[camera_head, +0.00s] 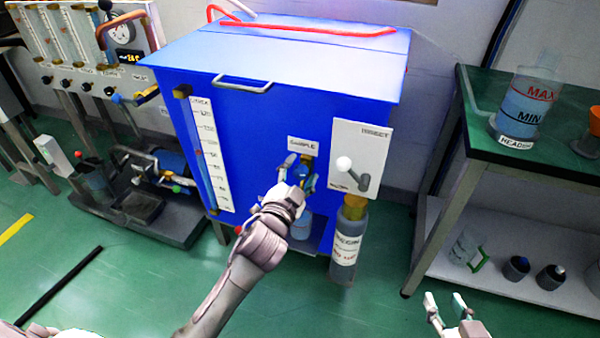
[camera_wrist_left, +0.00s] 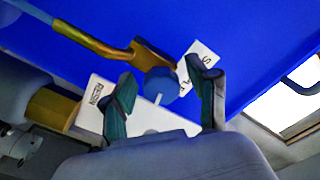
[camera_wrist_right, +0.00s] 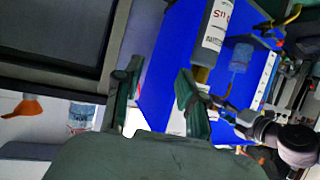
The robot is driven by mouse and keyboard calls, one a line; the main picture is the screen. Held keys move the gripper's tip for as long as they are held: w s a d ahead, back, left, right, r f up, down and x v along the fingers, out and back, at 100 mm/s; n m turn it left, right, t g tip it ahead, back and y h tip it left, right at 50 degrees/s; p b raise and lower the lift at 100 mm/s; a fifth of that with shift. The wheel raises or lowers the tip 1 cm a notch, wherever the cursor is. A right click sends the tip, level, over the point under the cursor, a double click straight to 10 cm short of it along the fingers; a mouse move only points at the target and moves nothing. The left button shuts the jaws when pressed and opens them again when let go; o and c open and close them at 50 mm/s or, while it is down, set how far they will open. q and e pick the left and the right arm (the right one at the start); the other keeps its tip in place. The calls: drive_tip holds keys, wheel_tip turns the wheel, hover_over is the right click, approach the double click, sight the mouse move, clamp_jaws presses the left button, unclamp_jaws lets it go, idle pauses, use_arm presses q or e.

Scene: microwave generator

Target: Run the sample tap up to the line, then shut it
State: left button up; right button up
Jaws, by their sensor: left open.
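The blue tank (camera_head: 265,110) carries a SAMPLE label (camera_head: 302,146) on its front. My left gripper (camera_head: 298,170) is at the sample tap, hiding much of it in the head view. In the left wrist view, the brass tap (camera_wrist_left: 110,48) has a round blue knob (camera_wrist_left: 161,86) lying between the open fingers of my left gripper (camera_wrist_left: 162,105); contact cannot be told. A clear bottle (camera_head: 301,226) with bluish contents stands below the tap, partly hidden by my arm. It also shows in the right wrist view (camera_wrist_right: 240,57); its fill line is not clear. My right gripper (camera_head: 446,303) is open and empty, away from the tank.
A white panel (camera_head: 360,140) with a white-knobbed lever is right of the tap, above a labelled grey bottle (camera_head: 348,240). A green-topped bench (camera_head: 480,120) at the right holds a MAX/MIN header vessel (camera_head: 527,100). The floor in front is clear.

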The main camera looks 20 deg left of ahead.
use_arm(q)
clamp_jaws()
drive_tip(key=m+p, duration=0.2)
drive_tip(key=m, duration=0.1)
use_arm(e)
drive_tip(key=s+d+f+g+h, duration=0.1)
drive_tip(key=s+d+f+g, duration=0.2)
drive_tip(key=s+f+g, duration=0.3)
drive_tip(key=s, duration=0.2)
drive_tip(key=shift+s+d+f+h, duration=0.15)
drive_tip(key=shift+s+f+h, duration=0.05)
drive_tip(key=shift+s+h, duration=0.2)
use_arm(q)
unclamp_jaws()
drive_tip(key=s, duration=1.2)
drive_tip(key=shift+a, duration=0.25)
